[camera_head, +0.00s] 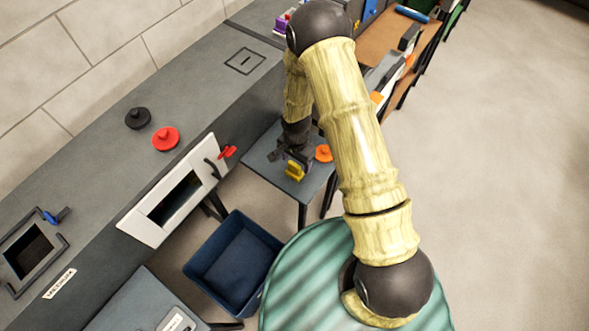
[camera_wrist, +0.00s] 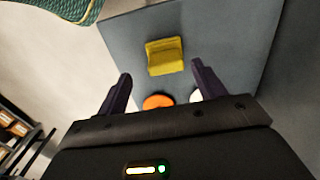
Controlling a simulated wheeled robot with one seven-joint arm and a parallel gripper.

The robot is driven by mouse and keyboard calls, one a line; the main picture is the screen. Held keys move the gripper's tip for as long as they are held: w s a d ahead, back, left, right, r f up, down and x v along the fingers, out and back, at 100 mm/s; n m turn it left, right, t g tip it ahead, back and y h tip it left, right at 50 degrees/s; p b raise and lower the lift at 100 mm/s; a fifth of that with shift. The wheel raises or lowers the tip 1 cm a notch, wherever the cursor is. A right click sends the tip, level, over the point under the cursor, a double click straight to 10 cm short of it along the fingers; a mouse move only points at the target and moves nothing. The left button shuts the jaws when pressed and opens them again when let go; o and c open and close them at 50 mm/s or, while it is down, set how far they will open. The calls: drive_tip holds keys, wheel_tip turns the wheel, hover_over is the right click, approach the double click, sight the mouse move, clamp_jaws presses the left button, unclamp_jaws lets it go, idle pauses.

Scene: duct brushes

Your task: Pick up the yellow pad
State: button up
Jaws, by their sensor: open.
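The yellow pad (camera_head: 294,171) lies on a small grey table (camera_head: 258,160) in the head view, close beside my gripper (camera_head: 284,155). In the wrist view the yellow pad (camera_wrist: 164,56) is a small block with a raised edge on the grey tabletop (camera_wrist: 228,30). It shows beyond the fingertips and roughly between their lines. My gripper (camera_wrist: 161,80) is open, its two dark fingers spread wide and nothing between the tips. The head view does not show clearly whether the gripper touches the pad.
An orange round object (camera_head: 323,153) is on the same table, also seen in the wrist view (camera_wrist: 158,101) beside a white one (camera_wrist: 196,96). A blue bin (camera_head: 235,262) stands below. The long grey counter (camera_head: 100,170) holds a red disc (camera_head: 165,138) and a black disc (camera_head: 138,118).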

sight(295, 164)
drive_tip(key=shift+f, duration=0.1)
drive_tip(key=shift+w+a+f+p, duration=0.15)
drive_tip(key=shift+f+p, duration=0.35)
drive_tip(key=shift+f, duration=0.8)
drive_tip(key=shift+w+a+f+p, duration=0.15)
drive_tip(key=shift+f+p, duration=0.35)
drive_tip(key=shift+f, duration=0.75)
drive_tip(key=shift+d, duration=0.1)
drive_tip(key=c, duration=0.9)
drive_tip(key=shift+r, duration=0.1)
wheel_tip(295, 164, up, 10)
drive_tip(key=shift+f+b, duration=0.1)
drive_tip(key=shift+b, duration=1.05)
